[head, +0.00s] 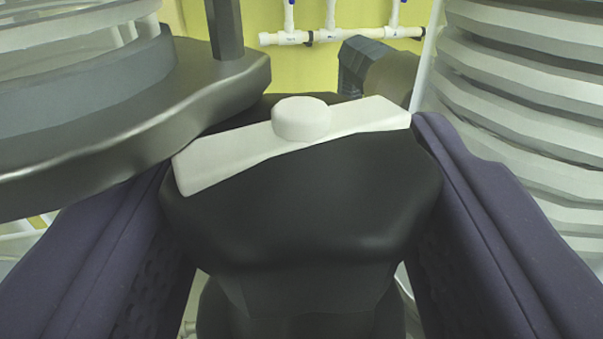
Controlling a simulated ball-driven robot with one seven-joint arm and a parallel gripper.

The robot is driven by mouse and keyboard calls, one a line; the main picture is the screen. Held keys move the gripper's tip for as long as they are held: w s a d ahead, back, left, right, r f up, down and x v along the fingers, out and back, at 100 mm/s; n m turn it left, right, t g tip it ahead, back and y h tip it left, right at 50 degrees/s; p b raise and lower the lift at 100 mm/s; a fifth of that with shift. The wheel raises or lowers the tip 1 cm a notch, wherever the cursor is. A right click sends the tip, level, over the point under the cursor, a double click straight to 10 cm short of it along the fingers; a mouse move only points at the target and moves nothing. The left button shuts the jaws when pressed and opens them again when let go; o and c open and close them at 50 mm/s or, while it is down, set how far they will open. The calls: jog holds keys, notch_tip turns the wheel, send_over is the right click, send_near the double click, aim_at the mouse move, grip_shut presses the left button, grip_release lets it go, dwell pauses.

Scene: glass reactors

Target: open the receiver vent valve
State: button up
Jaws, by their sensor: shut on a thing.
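A black valve body or knob (300,210) fills the middle of the head view. It carries a white bar-shaped piece (235,152) with a round white cap at its centre. The white bar lies across the top, tilted, its right end higher than its left. My gripper (302,190) shows as two dark purple fingers, one at each side. The fingers are shut on the black knob, below the white bar. The right end of the bar reaches close to the right finger. The lower part of the valve is partly hidden below the knob.
A dark metal flange (130,120) with a bolt stands close at the upper left, overlapping the left finger. White ribbed coils or hose (520,110) rise close on the right. White piping with small blue-marked valves (330,36) runs along the yellow wall behind.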

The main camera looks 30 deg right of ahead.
jog(key=shift+f+n+t+y+b, duration=0.35)
jog(key=shift+n+y+b, duration=0.3)
jog(key=shift+b, duration=1)
jog(key=shift+f+n+t+y+b, duration=0.15)
jog(key=shift+n+t+y+b, duration=0.3)
jog(key=shift+y+b, duration=0.8)
jog(key=n+y+b, duration=0.1)
jog(key=b, duration=0.4)
jog(key=shift+a+t+b, duration=0.1)
jog(key=shift+t+b, duration=0.2)
jog(key=shift+b, duration=0.05)
jog(key=n+y+b, duration=0.2)
jog(key=b, duration=0.3)
jog(key=shift+y, duration=0.4)
jog(key=shift+n+y+b, duration=0.3)
jog(key=shift+y+b, duration=0.2)
jog(key=shift+b, duration=0.3)
jog(key=shift+r+n+y+b, duration=0.35)
jog(key=shift+n+y, duration=0.35)
jog(key=shift+y, duration=0.4)
jog(key=shift+r+n+y+p, duration=0.15)
jog(key=shift+n+y+p, duration=0.3)
jog(key=shift+y, duration=0.35)
jog(key=shift+n+y, duration=0.45)
jog(key=shift+y, duration=0.15)
jog(key=shift+y, duration=0.3)
